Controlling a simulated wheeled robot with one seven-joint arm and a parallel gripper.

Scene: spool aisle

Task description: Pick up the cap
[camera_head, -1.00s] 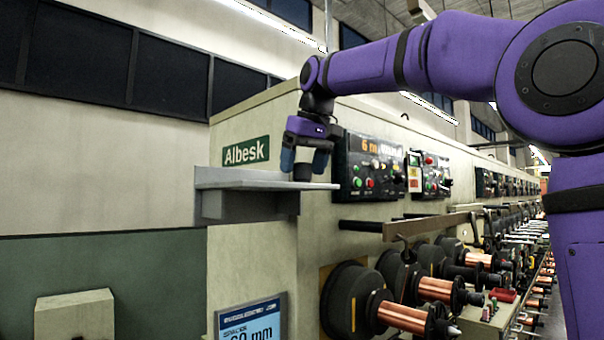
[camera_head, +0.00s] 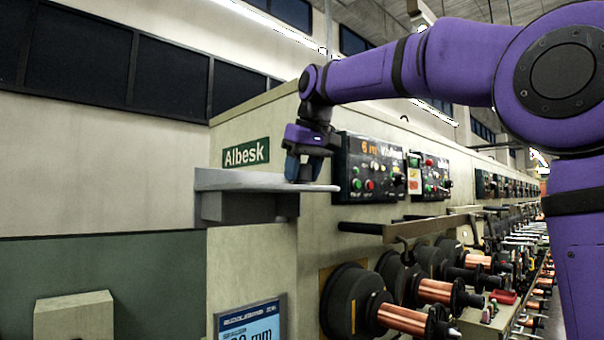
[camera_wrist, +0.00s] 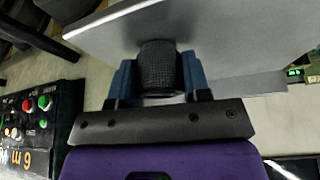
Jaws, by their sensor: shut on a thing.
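The cap is a dark, ribbed, round piece (camera_wrist: 158,68) between my two blue fingers in the wrist view. My gripper (camera_wrist: 160,78) is shut on it, one finger on each side. In the head view my gripper (camera_head: 305,170) points down over the grey shelf (camera_head: 235,180), toward its right end. The cap is mostly hidden by the fingers there. In the wrist view the cap is close to the shelf's flat top (camera_wrist: 225,40); I cannot tell whether it touches it.
A control panel (camera_head: 370,167) with buttons is just right of the shelf on the machine. Spools with copper wire (camera_head: 405,318) and a horizontal bar stick out below it. An Albesk sign (camera_head: 246,155) is on the wall behind the shelf. The shelf's left part is bare.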

